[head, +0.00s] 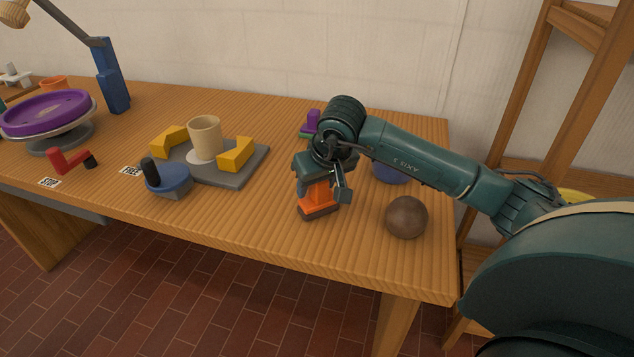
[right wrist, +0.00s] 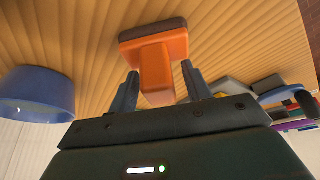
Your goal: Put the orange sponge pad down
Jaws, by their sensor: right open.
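The orange sponge pad (head: 318,205) stands upright on the wooden table, its dark base down and its orange block up. It also shows in the right wrist view (right wrist: 160,62). My right gripper (head: 322,180) is directly above it, and in the right wrist view its two fingers (right wrist: 158,88) stand either side of the orange block. The jaws are open, with a gap visible beside the block. The top of the block is partly hidden by the gripper in the head view. My left gripper is not in view.
A brown ball (head: 406,217) sits right of the pad, and a blue bowl (head: 391,174) is behind the arm. A grey clamp plate (head: 255,165) with a beige cup (head: 205,138) is to the left. A purple item (head: 312,120) lies behind. Bare table lies left of the pad.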

